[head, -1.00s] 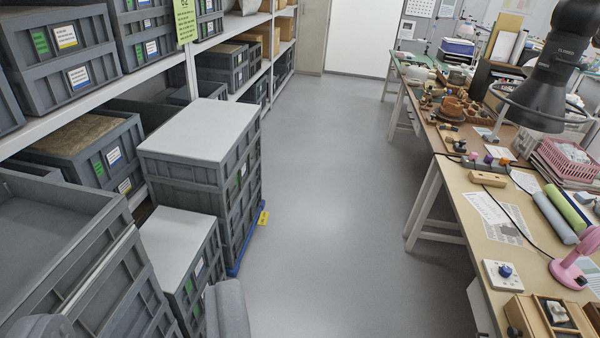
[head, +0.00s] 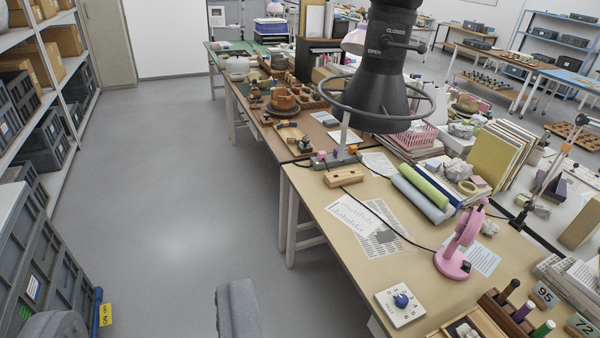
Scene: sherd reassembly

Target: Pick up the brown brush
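A dark brown handle (head: 509,289) stands in a brown wooden holder (head: 490,304) at the lower right, on the near end of the tan table (head: 335,222). It may be the brown brush; its lower end is hidden in the holder. A purple handle (head: 523,311) and a green handle (head: 543,329) stand beside it. My gripper (head: 146,305) shows as two grey fingers at the bottom edge, wide apart with nothing between them. It is over the floor, well left of the table and the handles.
A white box with a blue knob (head: 401,301) and a pink lamp (head: 455,262) stand near the holder. A black funnel-shaped hood (head: 380,85) with a ring hangs over the table. Grey crates (head: 40,265) stand at left. The grey floor (head: 170,210) between is clear.

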